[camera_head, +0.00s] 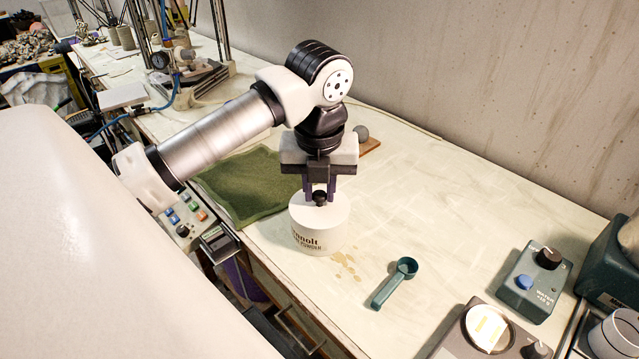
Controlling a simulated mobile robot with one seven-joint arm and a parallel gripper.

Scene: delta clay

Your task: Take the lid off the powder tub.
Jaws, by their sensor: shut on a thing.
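The powder tub (318,238) is a short white cylinder with dark lettering. It stands upright on the pale worktop near the front edge. Its white lid (334,211) sits on top, with a black knob (319,198) in the middle. My gripper (320,196) points straight down over the lid, and its fingers are shut on the knob. The lid looks level and seated on the tub; I see no gap between them. The inside of the tub is hidden.
A teal scoop (394,284) lies right of the tub, beside some spilled powder. A green cloth (243,187) lies behind left. Teal devices (534,283) stand at right. The worktop's middle right is clear.

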